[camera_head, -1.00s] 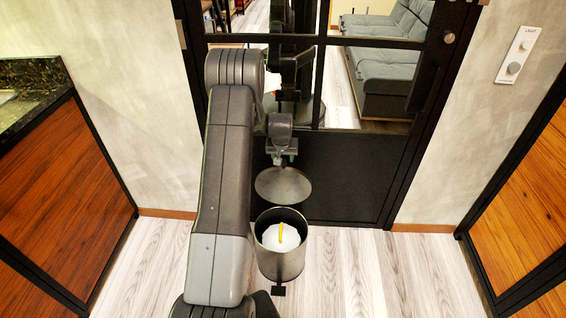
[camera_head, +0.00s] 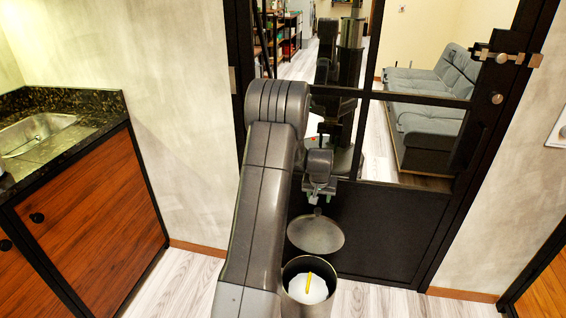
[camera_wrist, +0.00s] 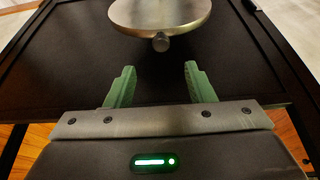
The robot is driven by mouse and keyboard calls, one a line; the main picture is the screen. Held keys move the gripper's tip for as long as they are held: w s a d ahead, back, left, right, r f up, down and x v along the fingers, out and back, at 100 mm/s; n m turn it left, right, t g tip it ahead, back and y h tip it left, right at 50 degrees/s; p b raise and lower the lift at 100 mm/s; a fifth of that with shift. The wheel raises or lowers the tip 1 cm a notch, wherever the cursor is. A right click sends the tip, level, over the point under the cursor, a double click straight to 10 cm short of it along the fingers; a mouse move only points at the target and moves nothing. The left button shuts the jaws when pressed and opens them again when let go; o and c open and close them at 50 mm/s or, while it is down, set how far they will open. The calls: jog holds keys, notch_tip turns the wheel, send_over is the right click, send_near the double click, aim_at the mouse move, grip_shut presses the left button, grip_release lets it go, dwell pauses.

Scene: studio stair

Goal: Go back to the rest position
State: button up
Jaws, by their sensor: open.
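My gripper (camera_wrist: 158,84) shows in the wrist view with its two green fingers spread apart and nothing between them. In the head view my gripper (camera_head: 318,192) hangs at the end of my arm, in front of the dark lower panel of the glazed door and above a round metal lid (camera_head: 316,235). In the wrist view the lid (camera_wrist: 160,14) with its small knob lies beyond the fingertips, apart from them. Below the lid stands an open metal bin (camera_head: 291,270) with a white lining and a yellow item (camera_head: 308,283) inside.
The black-framed glazed door (camera_head: 400,232) stands close in front, with a latch (camera_head: 505,58) at its upper right. A wooden cabinet (camera_head: 90,215) with a granite top and sink (camera_head: 35,132) is at the left. A grey sofa (camera_head: 430,105) shows through the glass.

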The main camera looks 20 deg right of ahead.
aim_at(318, 212)
jog(key=x, duration=1.3)
jog(key=shift+f, duration=0.25)
